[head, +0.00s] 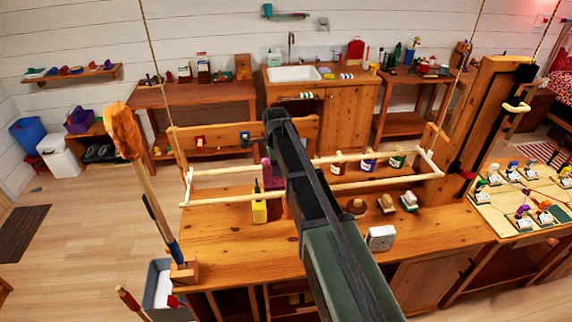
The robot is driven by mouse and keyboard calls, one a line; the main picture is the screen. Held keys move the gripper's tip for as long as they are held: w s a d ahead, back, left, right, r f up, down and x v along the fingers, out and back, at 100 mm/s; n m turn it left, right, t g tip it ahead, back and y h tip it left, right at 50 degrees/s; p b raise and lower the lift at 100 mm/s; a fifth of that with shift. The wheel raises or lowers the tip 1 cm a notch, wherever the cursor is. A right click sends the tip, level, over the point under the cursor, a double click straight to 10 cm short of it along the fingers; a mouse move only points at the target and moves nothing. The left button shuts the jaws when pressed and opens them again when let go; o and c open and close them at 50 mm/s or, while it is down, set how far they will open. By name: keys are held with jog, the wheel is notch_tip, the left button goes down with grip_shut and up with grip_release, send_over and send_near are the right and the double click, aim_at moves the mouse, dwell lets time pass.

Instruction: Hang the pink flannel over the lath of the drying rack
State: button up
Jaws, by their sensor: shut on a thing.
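The drying rack hangs on ropes over the wooden counter. Its near lath (228,199) and far lath (222,170) run left to right between white end pieces. A pink cloth, which looks like the pink flannel (266,174), shows just left of my dark arm, at the laths' height. More pink shows below the near lath. My arm covers its right side, so I cannot tell whether it lies over a lath or hangs behind. My arm reaches up from the bottom across the rack's middle. My gripper is hidden behind the arm.
A yellow bottle (260,207) stands on the counter (225,241) below the rack. The counter's left front is fairly clear.

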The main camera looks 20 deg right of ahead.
send_over(262, 195)
jog(key=f+b, duration=1.3)
jog(key=shift+w+f, duration=0.2)
jog(key=shift+f, duration=0.05)
dwell(0.3)
jog(key=o, duration=1)
notch_tip(262, 195, up, 11)
jog(key=p, duration=1)
jog(key=shift+f, duration=0.1)
